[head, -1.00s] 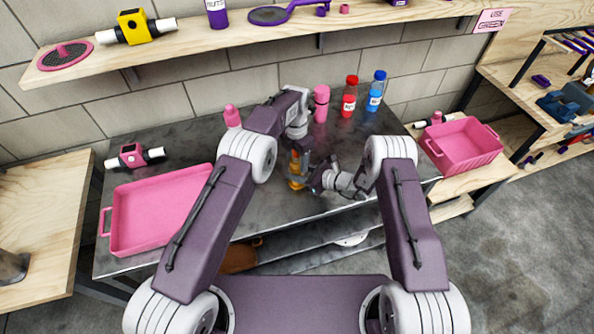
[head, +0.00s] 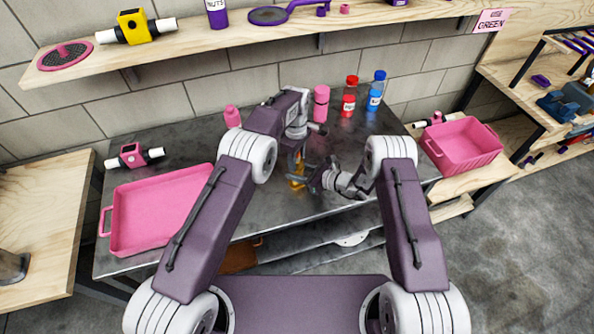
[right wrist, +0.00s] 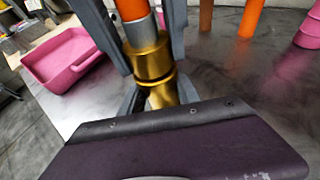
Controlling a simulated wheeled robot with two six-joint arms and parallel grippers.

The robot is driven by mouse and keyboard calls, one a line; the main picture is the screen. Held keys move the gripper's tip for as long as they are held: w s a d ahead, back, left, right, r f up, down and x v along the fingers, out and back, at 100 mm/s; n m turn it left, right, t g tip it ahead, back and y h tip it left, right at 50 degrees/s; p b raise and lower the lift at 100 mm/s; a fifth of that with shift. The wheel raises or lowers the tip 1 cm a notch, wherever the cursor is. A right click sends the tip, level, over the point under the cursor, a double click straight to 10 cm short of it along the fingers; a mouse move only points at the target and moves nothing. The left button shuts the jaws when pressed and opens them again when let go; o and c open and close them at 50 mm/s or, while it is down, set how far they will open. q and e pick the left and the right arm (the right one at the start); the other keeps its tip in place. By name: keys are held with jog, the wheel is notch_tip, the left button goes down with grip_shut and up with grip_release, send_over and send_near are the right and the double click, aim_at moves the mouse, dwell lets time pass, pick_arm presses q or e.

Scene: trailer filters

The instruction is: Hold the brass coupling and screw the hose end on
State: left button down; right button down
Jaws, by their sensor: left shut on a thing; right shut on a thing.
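A brass coupling (right wrist: 163,95) stands upright in the right wrist view, with a brass collar (right wrist: 150,60) directly above it. Above that are a silver ferrule (right wrist: 140,33) and the orange hose end (right wrist: 130,8), in one line. In the head view the brass part (head: 297,183) is small and partly hidden. My left gripper (head: 296,160) points down from above, shut on the hose end; its grey fingers flank it in the wrist view. My right gripper (head: 314,184) comes from the right, shut on the brass coupling. I cannot tell how far the threads are engaged.
A pink tray (head: 118,240) lies at the bench's left, beside a pink device with white ends (head: 131,155). Pink (head: 321,103), red (head: 349,103) and blue (head: 375,101) bottles stand at the back. A pink bin (head: 463,146) is at the right.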

pick_arm(q)
jog(key=m, duration=0.6)
jog(key=shift+m, duration=0.3)
jog(key=m, duration=0.3)
jog(key=shift+m, duration=0.3)
jog(key=m, duration=0.9)
jog(key=shift+m, duration=0.3)
jog(key=m, duration=0.9)
jog(key=shift+m, duration=0.4)
jog(key=m, duration=0.5)
jog(key=shift+m, duration=0.4)
jog(key=m, duration=0.4)
jog(key=c, duration=0.8)
grip_release()
jog(key=shift+c, duration=0.2)
